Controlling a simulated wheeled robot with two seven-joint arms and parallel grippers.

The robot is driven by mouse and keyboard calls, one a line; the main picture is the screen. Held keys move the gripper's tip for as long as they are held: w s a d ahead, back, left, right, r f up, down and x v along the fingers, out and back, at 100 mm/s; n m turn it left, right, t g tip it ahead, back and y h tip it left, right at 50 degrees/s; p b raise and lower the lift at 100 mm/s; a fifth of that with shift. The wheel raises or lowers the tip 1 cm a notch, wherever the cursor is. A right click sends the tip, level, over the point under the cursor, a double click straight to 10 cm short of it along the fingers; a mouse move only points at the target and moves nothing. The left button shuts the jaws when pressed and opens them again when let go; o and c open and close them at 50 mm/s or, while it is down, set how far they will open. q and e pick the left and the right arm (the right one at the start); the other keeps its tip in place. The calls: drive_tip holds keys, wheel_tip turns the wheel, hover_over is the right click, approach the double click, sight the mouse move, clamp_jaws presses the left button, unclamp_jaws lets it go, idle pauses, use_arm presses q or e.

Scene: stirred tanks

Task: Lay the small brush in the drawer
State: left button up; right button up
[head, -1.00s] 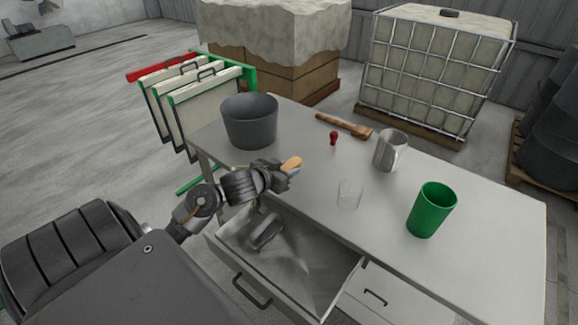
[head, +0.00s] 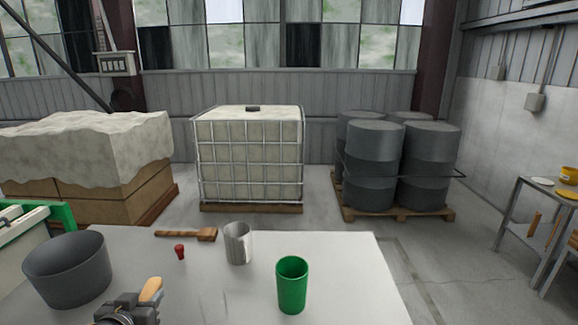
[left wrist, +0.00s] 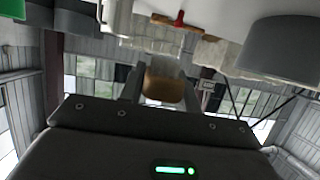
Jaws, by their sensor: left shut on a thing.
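My left gripper (head: 148,302) is at the bottom of the head view, in front of the table's near part and right of the grey bucket. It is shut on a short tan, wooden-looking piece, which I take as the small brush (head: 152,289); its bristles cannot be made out. In the left wrist view the tan piece (left wrist: 163,86) sits between the two fingers. The drawer is outside the head view now. My right gripper is not in view.
On the table (head: 345,260) stand a grey bucket (head: 68,272), a metal cup (head: 238,243) and a green cup (head: 292,284).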

sight(160, 284)
use_arm(q)
drive_tip(key=w+d+r+m+h, duration=0.1)
drive_tip(key=w+d+r, duration=0.2)
drive_tip(key=d+r, duration=0.9)
drive_tip(key=shift+w+r, duration=0.2)
drive_tip(key=shift+r, duration=0.1)
drive_tip(key=shift+d, duration=0.1)
drive_tip(key=shift+n+y, duration=0.5)
drive_tip(key=shift+y, duration=0.1)
drive_tip(key=a+f, duration=0.3)
drive_tip(key=s+a+f, duration=0.1)
drive_tip(key=a+f, duration=0.5)
drive_tip(key=shift+s+a+f, duration=0.1)
drive_tip(key=shift+s+f, duration=0.2)
drive_tip(key=s+a+f+h, duration=0.1)
drive_tip(key=s+a+f, duration=0.4)
drive_tip(key=a+f, duration=0.1)
drive_tip(key=shift+f+m, duration=0.4)
drive_tip(key=shift+f, duration=0.05)
